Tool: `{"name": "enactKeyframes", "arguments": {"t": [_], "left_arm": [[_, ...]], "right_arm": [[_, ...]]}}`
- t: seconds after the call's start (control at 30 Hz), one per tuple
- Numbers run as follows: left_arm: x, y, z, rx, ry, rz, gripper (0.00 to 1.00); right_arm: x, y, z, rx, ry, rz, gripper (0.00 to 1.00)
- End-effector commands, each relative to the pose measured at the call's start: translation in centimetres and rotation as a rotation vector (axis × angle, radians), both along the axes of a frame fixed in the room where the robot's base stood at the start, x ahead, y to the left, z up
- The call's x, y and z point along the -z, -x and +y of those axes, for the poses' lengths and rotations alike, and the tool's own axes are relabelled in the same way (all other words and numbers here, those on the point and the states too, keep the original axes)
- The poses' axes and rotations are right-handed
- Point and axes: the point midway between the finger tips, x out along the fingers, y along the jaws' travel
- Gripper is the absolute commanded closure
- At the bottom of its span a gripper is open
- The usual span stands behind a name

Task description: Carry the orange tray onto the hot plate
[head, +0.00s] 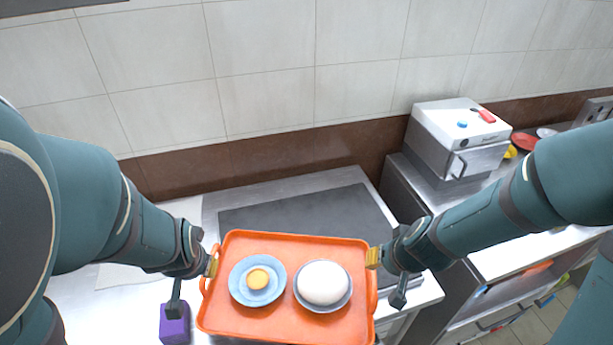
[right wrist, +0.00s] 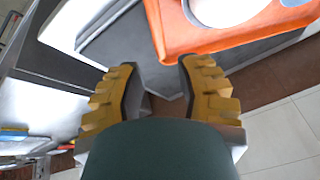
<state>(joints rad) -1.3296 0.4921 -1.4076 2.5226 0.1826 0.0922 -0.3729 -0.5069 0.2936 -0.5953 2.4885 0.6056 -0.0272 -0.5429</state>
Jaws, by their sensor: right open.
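The orange tray (head: 285,320) shows at the bottom middle of the head view. It carries a blue bowl (head: 236,286) with a yellow round piece and a bowl with a white dome (head: 323,283). The hot plate (head: 305,212), dark and flat, lies behind the tray, which covers its near part; I cannot tell whether they touch. My right gripper (head: 373,257) is at the tray's right handle; its fingers are apart in the right wrist view (right wrist: 160,90), with the tray's orange edge (right wrist: 205,38) just beyond them. My left gripper (head: 211,264) is at the left handle; its closure is unclear.
A purple block (head: 174,324) is at the lower left on the white counter. A steel box (head: 458,138) with a red-handled item on top stands on the right counter. A tiled wall (head: 260,60) closes the back. A gap separates the counters.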

Motion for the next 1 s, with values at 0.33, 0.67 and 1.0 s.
{"name": "enactKeyframes", "arguments": {"t": [0.33, 0.67, 1.0], "left_arm": [[0.0, 0.0, 0.0, 0.0, 0.0, 0.0, 0.66], [0.0, 0.0, 0.0, 0.0, 0.0, 0.0, 0.66], [0.0, 0.0, 0.0, 0.0, 0.0, 0.0, 0.66]], "right_arm": [[-1.5, 0.7, -0.1, -0.003, 0.003, 0.0, 0.66], [-2.8, 1.2, -0.3, -0.005, 0.002, -0.001, 0.66], [-3.9, 1.7, -0.5, -0.003, 0.001, 0.0, 0.66]]}}
